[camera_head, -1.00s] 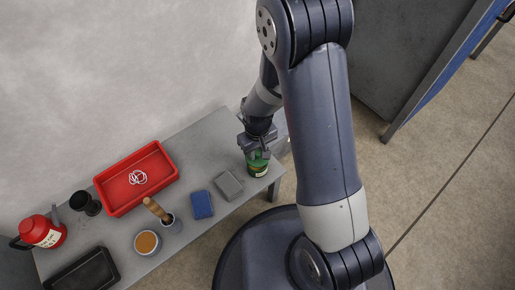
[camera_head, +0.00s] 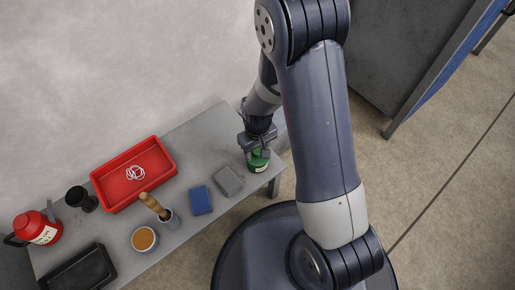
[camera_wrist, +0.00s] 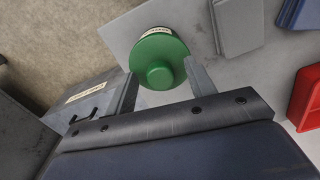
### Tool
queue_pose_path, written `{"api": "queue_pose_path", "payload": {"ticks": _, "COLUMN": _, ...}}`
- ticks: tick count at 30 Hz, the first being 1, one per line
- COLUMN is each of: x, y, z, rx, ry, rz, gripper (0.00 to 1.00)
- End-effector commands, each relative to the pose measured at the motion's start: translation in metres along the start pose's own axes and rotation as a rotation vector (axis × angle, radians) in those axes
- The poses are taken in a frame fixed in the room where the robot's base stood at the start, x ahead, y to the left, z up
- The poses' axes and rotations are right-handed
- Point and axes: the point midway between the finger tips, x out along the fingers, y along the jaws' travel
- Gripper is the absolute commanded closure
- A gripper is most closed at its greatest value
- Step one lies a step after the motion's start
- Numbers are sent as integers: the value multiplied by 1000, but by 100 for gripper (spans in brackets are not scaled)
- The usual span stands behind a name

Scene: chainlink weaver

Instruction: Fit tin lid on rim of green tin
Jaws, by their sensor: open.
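The green tin (camera_head: 260,168) stands upright near the right end of the grey table, its pale label facing outward. A round green lid with a raised centre knob (camera_wrist: 158,72) covers its top in the wrist view, and the tin's label peeks out past the lid's edge. I cannot tell whether the lid is fully seated on the rim. My gripper (camera_head: 258,149) is directly above the tin. In the wrist view its fingers (camera_wrist: 166,80) are apart, one on each side of the lid, with a visible gap on the right; contact on the left is unclear.
Left of the tin lie a grey block (camera_head: 228,181) and a blue block (camera_head: 201,200). A labelled grey box (camera_wrist: 88,98) is close by.

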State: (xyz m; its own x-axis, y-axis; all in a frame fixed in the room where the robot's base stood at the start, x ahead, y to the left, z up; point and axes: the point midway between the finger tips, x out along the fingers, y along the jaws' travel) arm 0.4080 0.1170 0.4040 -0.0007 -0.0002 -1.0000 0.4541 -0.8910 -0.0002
Motion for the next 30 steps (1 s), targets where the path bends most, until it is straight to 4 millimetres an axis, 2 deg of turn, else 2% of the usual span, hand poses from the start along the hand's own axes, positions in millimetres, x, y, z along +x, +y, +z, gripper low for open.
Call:
{"api": "queue_pose_path", "payload": {"ticks": 5, "x": -3, "y": 0, "z": 0, "rx": 0, "ry": 1, "rz": 0, "gripper": 48}}
{"api": "queue_pose_path", "payload": {"ticks": 8, "x": -14, "y": 0, "z": -1, "rx": 0, "ry": 3, "rz": 0, "gripper": 48}}
{"api": "queue_pose_path", "payload": {"ticks": 15, "x": -63, "y": 0, "z": -1, "rx": 0, "ry": 4, "rz": 1, "gripper": 48}}
{"api": "queue_pose_path", "payload": {"ticks": 21, "x": -96, "y": 0, "z": -1, "rx": 0, "ry": 3, "rz": 1, "gripper": 48}}
{"api": "queue_pose_path", "payload": {"ticks": 25, "x": -106, "y": 0, "z": 0, "rx": 0, "ry": 2, "rz": 0, "gripper": 48}}
{"api": "queue_pose_path", "payload": {"ticks": 30, "x": -108, "y": 0, "z": 0, "rx": 0, "ry": 0, "rz": 0, "gripper": 48}}
